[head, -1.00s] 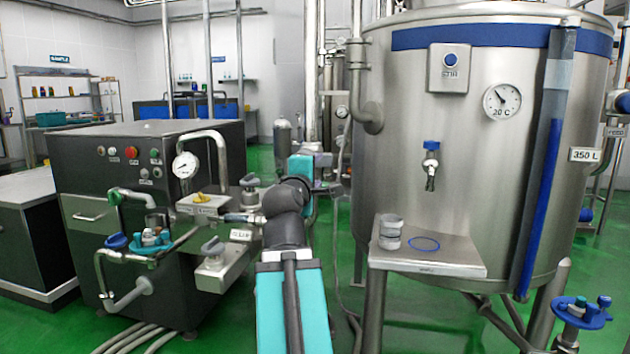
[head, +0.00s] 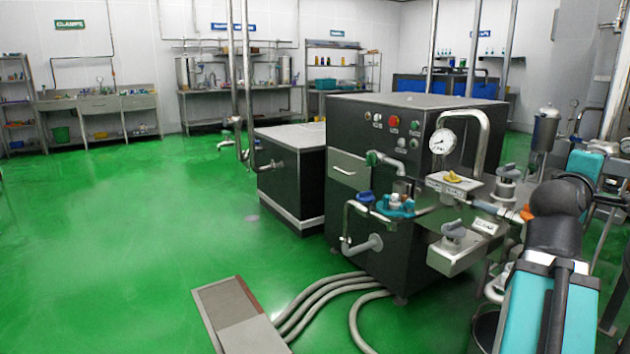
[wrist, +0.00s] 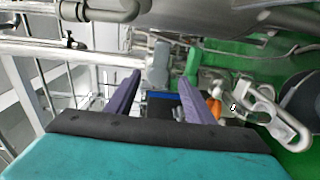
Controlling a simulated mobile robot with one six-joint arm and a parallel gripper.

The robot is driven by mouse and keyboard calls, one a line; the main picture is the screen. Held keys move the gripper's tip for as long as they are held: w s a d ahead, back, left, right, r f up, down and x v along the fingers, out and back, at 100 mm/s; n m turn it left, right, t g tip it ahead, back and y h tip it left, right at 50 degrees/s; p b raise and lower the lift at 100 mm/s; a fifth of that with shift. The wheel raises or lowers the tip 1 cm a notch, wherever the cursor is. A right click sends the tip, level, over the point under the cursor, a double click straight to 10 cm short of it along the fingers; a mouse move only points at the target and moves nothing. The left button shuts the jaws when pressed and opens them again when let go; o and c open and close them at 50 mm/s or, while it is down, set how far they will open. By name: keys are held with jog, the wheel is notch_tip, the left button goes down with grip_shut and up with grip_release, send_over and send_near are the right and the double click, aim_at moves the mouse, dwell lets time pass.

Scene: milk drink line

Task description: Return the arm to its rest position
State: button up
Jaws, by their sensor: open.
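My arm, teal with dark grey joints, stands at the lower right of the head view (head: 548,295). In the wrist view, my gripper (wrist: 164,76) has two purple fingers spread apart, with nothing held between them. Steel pipes, green floor and a dark thing with a blue strip show beyond the fingertips. I cannot make out the gripper's fingers in the head view.
A dark machine (head: 350,125) with a gauge (head: 443,141), valves and a lettered steel block (head: 468,248) stands close to the left of my arm. Grey hoses (head: 325,300) run along the floor. Open green floor (head: 130,230) lies at the left.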

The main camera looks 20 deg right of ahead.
jog(key=w+a+f+n+t+y+p, duration=0.1)
jog(key=w+a+f+n+y+p, duration=0.15)
jog(key=w+a+f+p, duration=0.5)
jog(key=w+a+f+n+t+y+p, duration=0.1)
jog(key=w+a+f+n+y+p, duration=0.15)
jog(key=w+f, duration=0.9)
jog(key=w+a+f+n+g+y+p, duration=0.1)
jog(key=w+a+f+y+p, duration=0.2)
jog(key=a+f, duration=0.55)
jog(key=w+a+f+g+y+p, duration=0.1)
jog(key=w+a+f+y+p, duration=0.2)
jog(key=a+f, duration=0.55)
jog(key=s+a+f+g+y+p, duration=0.1)
jog(key=s+a+f+g+p, duration=0.1)
jog(key=s+a+f+p, duration=0.4)
jog(key=s+a+f+g+y+p, duration=0.1)
jog(key=s+a+f+g+y, duration=0.1)
jog(key=s+a+f, duration=0.65)
jog(key=s+a+f+m+g+y+p, duration=0.1)
jog(key=s+a+f+m, duration=0.4)
jog(key=s, duration=0.5)
jog(key=s+a+f+m+g+y+p, duration=0.1)
jog(key=s+a+f+m+g+p, duration=0.2)
jog(key=s+a+f+g, duration=0.3)
jog(key=s+a+f+m, duration=0.1)
jog(key=s, duration=0.4)
jog(key=shift+s+a+m+y, duration=0.3)
jog(key=shift+a+m+y, duration=0.05)
jog(key=shift+m+y, duration=0.05)
jog(key=shift+f, duration=0.1)
